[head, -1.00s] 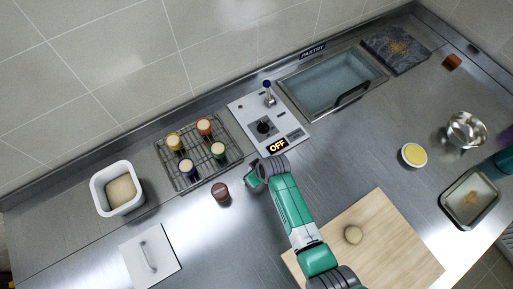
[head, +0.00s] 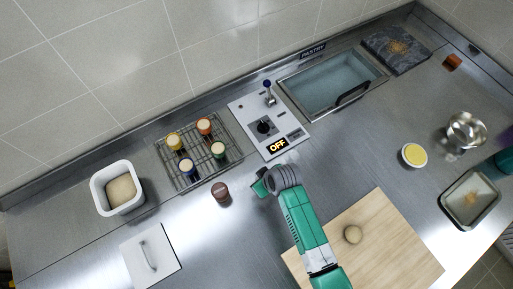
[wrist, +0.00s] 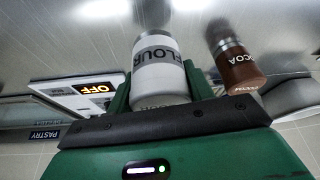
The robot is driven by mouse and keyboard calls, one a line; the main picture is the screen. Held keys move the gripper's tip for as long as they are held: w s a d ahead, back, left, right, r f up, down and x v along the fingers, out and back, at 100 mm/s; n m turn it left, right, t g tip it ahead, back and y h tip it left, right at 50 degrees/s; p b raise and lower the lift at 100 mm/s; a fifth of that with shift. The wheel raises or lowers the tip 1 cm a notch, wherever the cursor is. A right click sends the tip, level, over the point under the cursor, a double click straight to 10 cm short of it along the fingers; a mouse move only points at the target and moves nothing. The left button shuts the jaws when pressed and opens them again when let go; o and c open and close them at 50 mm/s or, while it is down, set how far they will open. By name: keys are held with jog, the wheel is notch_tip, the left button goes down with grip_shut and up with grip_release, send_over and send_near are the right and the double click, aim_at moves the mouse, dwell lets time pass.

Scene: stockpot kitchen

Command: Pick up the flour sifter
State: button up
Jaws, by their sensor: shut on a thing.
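The flour sifter (wrist: 161,72) is a white cylinder with a grey band lettered FLOUR and a metal-coloured end. It shows in the wrist view between the green fingers of my gripper (wrist: 158,88), which is shut on it. In the head view my gripper (head: 262,184) is over the counter, in front of the switch panel, and I cannot make out the sifter there. Whether the sifter touches the counter is unclear.
A brown cocoa shaker (wrist: 236,66) stands close beside my gripper; it also shows in the head view (head: 221,192). A wire rack (head: 205,172) with several jars is behind left.

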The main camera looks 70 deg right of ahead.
jog(key=s+a+r, duration=0.1)
jog(key=s+a, duration=0.6)
jog(key=a, duration=0.1)
jog(key=shift+s, duration=0.2)
